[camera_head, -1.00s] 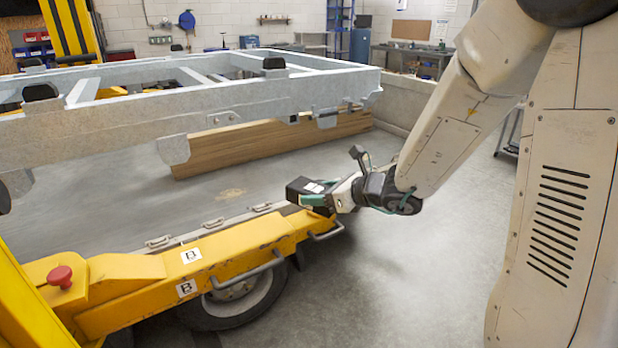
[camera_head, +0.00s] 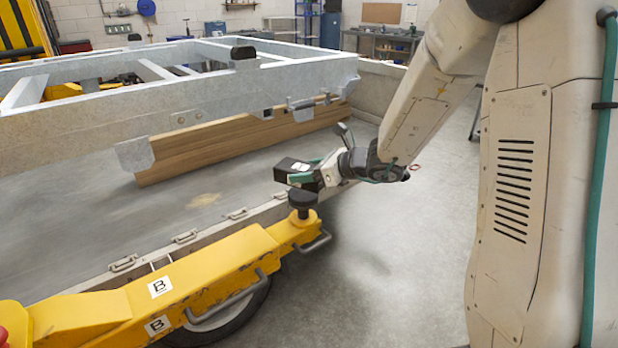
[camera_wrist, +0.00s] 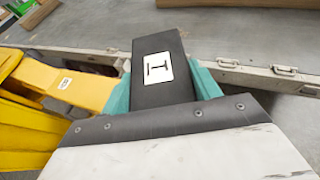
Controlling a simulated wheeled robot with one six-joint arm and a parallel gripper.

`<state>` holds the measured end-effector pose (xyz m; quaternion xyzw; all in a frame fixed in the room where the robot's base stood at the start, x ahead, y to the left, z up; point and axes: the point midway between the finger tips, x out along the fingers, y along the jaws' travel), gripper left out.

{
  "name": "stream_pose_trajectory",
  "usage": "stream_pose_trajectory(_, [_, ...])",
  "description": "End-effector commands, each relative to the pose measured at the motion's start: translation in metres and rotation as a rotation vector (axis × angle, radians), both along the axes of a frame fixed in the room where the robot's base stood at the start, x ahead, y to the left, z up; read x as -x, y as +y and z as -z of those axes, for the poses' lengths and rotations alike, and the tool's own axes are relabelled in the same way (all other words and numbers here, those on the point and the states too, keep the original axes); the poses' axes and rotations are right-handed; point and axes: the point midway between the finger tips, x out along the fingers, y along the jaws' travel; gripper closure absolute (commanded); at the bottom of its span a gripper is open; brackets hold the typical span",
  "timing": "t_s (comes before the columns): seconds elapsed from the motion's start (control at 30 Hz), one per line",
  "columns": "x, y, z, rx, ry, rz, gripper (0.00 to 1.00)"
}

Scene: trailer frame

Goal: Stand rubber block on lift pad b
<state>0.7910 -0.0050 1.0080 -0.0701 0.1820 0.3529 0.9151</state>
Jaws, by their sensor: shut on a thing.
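My gripper (camera_head: 310,176) is shut on the black rubber block (camera_head: 286,166), one teal finger on each side. In the wrist view the block (camera_wrist: 160,66) shows a white label with a black mark, between the teal fingertips. Lift pad b (camera_head: 303,199) is a round black pad on a short post at the end of the yellow lift arm marked B (camera_head: 205,268). In the head view the block is above the pad and slightly left of it, apparently clear of it. The pad is hidden in the wrist view.
The grey trailer frame (camera_head: 190,110) stands behind, with a wooden beam (camera_head: 235,143) under it. A low rail with latches (camera_head: 185,238) runs along the floor behind the lift arm. A bent handle (camera_head: 316,243) juts near the pad. Open floor (camera_head: 410,270) lies right of it.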

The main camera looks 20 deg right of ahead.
Motion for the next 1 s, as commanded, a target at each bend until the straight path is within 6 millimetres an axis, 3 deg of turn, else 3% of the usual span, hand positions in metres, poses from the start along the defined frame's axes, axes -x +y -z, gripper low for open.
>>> stream_pose_trajectory(0.07, [-0.005,-0.002,0.001,0.000,-0.001,-0.001,0.77])
stream_pose_trajectory(0.27, [-0.003,-0.002,0.034,-0.002,0.002,0.000,0.77])
stream_pose_trajectory(0.67, [-0.003,-0.004,0.039,-0.001,-0.001,0.002,0.77])
stream_pose_trajectory(0.7, [-0.003,-0.004,0.039,0.000,0.000,0.002,0.33])
stream_pose_trajectory(0.77, [-0.003,-0.004,0.039,0.000,0.000,0.002,0.17])
stream_pose_trajectory(1.0, [-0.003,-0.004,0.039,0.000,0.000,0.002,0.17])
